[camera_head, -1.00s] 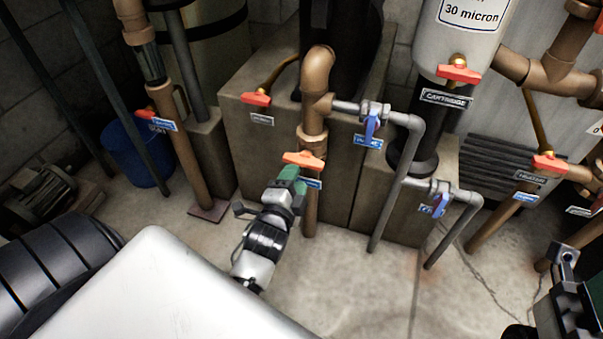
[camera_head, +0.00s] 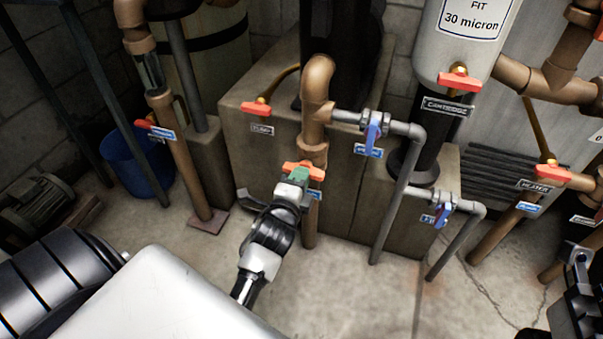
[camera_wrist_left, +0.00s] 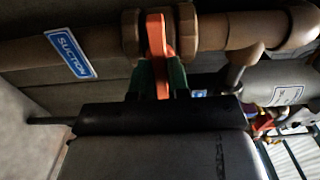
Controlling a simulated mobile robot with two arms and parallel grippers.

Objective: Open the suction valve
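The suction valve has an orange handle (camera_head: 303,169) on an upright copper pipe (camera_head: 311,215). In the left wrist view the handle (camera_wrist_left: 157,55) lies across the pipe, beside a blue and white SUCTION label (camera_wrist_left: 70,54). My left gripper (camera_head: 298,177) is at this handle. In the left wrist view its green fingers (camera_wrist_left: 159,78) sit on either side of the handle with no clear gap, so it looks shut on it. My right gripper (camera_head: 580,268) is partly visible at the right edge; its fingers are not clear.
Other orange-handled valves stand at left (camera_head: 147,124), back (camera_head: 256,108) and right (camera_head: 459,81). Blue-handled valves (camera_head: 373,133) sit on grey pipes just right of the suction pipe. A blue bucket (camera_head: 140,165) stands at left. Floor is clear in front of the pipes.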

